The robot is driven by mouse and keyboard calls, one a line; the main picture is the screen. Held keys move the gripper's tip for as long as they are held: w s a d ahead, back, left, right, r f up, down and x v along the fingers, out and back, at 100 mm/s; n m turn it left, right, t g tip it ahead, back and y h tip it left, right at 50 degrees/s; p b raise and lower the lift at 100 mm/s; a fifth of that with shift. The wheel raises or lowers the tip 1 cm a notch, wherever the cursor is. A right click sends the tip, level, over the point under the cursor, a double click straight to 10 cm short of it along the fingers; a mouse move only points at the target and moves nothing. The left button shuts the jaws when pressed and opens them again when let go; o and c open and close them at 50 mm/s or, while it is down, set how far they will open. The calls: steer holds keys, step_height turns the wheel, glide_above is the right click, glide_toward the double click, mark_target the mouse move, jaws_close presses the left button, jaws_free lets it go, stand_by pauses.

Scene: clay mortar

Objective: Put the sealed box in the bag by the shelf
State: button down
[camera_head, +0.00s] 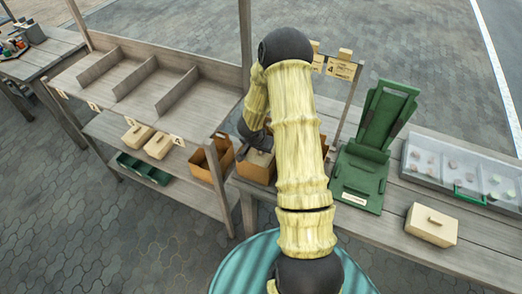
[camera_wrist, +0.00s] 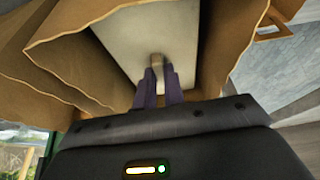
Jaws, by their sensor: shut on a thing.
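My gripper (camera_head: 256,143) is above a brown bag (camera_head: 256,174) beside the shelf's right end. In the wrist view, my gripper (camera_wrist: 159,75) is shut on the small raised handle of a pale box (camera_wrist: 130,40). The same pale box (camera_head: 260,158) shows in the head view at the bag's mouth, partly hidden by my arm. In the wrist view, brown bag walls (camera_wrist: 225,35) lie on both sides of the box. I cannot tell whether the box touches the bag's bottom.
Another brown bag (camera_head: 205,165) stands to the left on the wooden shelf (camera_head: 110,60). Pale boxes (camera_head: 158,146) and a green tray (camera_head: 143,168) sit there too. On the right table are a green stand (camera_head: 362,175), a clear-lidded case (camera_head: 465,170) and a pale box (camera_head: 431,225).

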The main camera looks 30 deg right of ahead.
steer(key=shift+f, duration=0.25)
steer(key=shift+f, duration=0.15)
steer(key=c, duration=1.5)
jaws_free()
steer(key=shift+a+r, duration=0.1)
steer(key=shift+r, duration=0.45)
steer(key=p+v, duration=0.3)
steer(key=v, duration=0.8)
steer(key=shift+a, duration=0.15)
steer(key=shift+s+r, duration=0.1)
